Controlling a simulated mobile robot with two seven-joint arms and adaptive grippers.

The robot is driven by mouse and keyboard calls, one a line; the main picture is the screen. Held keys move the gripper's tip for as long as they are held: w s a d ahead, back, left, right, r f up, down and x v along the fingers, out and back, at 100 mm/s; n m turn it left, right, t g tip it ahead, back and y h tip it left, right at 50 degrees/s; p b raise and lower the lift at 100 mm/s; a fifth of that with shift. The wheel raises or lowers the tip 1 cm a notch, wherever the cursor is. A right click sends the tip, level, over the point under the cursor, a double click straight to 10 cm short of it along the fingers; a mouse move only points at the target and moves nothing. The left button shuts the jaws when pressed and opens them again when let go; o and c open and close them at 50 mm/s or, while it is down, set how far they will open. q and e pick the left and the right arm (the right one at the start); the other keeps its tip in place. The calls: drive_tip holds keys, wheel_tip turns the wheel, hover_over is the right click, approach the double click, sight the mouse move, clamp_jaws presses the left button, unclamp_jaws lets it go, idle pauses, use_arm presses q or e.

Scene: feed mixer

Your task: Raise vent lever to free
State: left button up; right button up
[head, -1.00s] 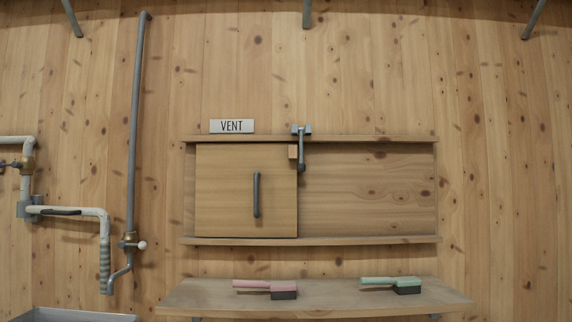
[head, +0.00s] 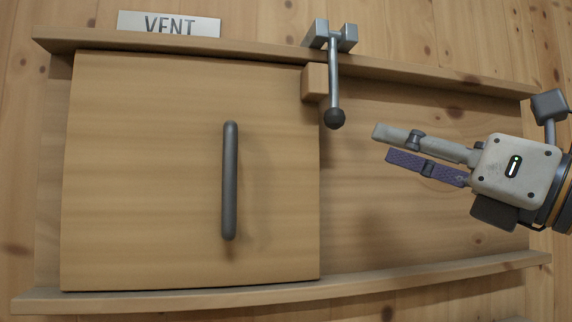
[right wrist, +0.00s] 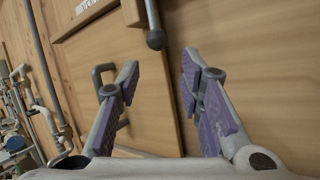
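The vent lever (head: 333,85) hangs straight down from a grey bracket (head: 330,35) on the upper rail and ends in a dark ball knob (head: 334,119). Its rod passes just right of a small wooden block (head: 314,82) at the sliding panel's (head: 150,180) upper right corner. My right gripper (head: 381,143) is open and empty, to the right of the knob and slightly lower in the head view. In the right wrist view the knob (right wrist: 156,39) shows ahead, between and beyond the spread fingertips (right wrist: 160,68). My left gripper is not in view.
The panel carries a dark vertical handle (head: 229,180). A VENT sign (head: 169,24) is above the upper rail. A lower rail (head: 180,300) runs beneath the panel. The recessed board right of the panel is bare. Pipes (right wrist: 42,65) show at left in the right wrist view.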

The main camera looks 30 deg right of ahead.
sight(344, 120)
drive_tip(key=x, duration=0.7)
drive_tip(key=b+x, duration=0.1)
drive_tip(key=x, duration=0.3)
drive_tip(key=shift+s+a+r, duration=0.1)
drive_tip(key=shift+s+r, duration=0.1)
drive_tip(key=shift+r, duration=0.15)
drive_tip(key=shift+c, duration=0.3)
clamp_jaws()
